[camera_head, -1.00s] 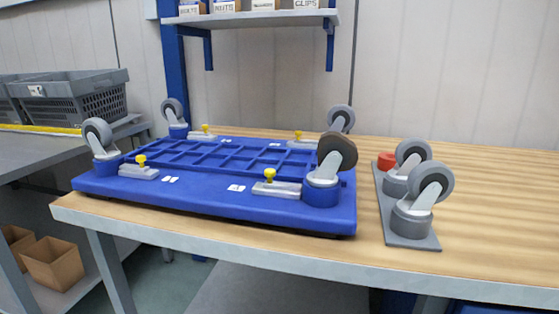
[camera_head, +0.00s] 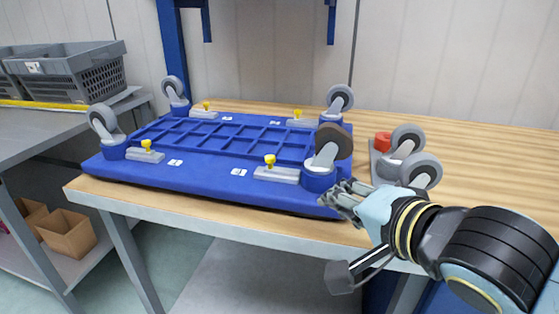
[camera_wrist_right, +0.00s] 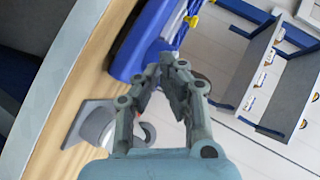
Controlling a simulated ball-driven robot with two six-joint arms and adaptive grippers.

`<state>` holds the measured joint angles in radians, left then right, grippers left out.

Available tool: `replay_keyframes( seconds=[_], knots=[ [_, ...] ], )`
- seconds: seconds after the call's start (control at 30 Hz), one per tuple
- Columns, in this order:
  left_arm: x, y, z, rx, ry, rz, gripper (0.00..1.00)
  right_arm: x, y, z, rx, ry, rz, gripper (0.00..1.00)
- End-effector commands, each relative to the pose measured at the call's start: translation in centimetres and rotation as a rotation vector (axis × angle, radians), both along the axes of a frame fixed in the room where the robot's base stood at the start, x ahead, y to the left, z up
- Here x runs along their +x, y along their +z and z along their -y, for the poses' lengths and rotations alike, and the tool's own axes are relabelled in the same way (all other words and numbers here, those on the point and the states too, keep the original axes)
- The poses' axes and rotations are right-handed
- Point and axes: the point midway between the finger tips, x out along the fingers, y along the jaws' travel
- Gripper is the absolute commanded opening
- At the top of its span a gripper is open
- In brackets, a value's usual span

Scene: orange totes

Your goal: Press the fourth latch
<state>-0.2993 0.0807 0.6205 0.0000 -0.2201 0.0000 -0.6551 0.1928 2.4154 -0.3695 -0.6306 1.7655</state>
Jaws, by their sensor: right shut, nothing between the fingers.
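A blue upturned dolly (camera_head: 235,190) lies on the wooden table. Several grey latches with yellow knobs sit on it: front left (camera_head: 147,152), front right (camera_head: 275,173), back left (camera_head: 204,112) and back right (camera_head: 299,120). The small white labels by them are too small to read, so I cannot tell which is the fourth. My right gripper (camera_head: 341,196) is shut and empty, beside the dolly's front right corner and to the right of the front right latch. In the right wrist view its fingertips (camera_wrist_right: 174,62) point toward the dolly (camera_wrist_right: 140,45). My left gripper is out of view.
Casters stand at the dolly's corners; the front right one (camera_head: 333,143) has a brown wheel close to my gripper. A grey plate with two casters (camera_head: 408,140) and a red piece (camera_head: 383,142) lies right of the dolly. The table's back right is clear (camera_head: 490,155).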

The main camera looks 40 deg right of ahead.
Motion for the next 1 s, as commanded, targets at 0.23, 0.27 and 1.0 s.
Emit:
replay_keyframes(
  seconds=[0.23,0.27,1.0],
  knots=[
    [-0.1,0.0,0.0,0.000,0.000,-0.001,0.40,0.9,2.7,-1.4,0.290,-0.011,0.206,0.00],
    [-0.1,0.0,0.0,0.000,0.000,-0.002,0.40,0.9,2.8,-1.4,0.305,-0.010,0.213,0.00],
    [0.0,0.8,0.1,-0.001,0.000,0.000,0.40,6.1,2.2,-1.1,0.325,-0.011,0.228,0.00]
  ],
)
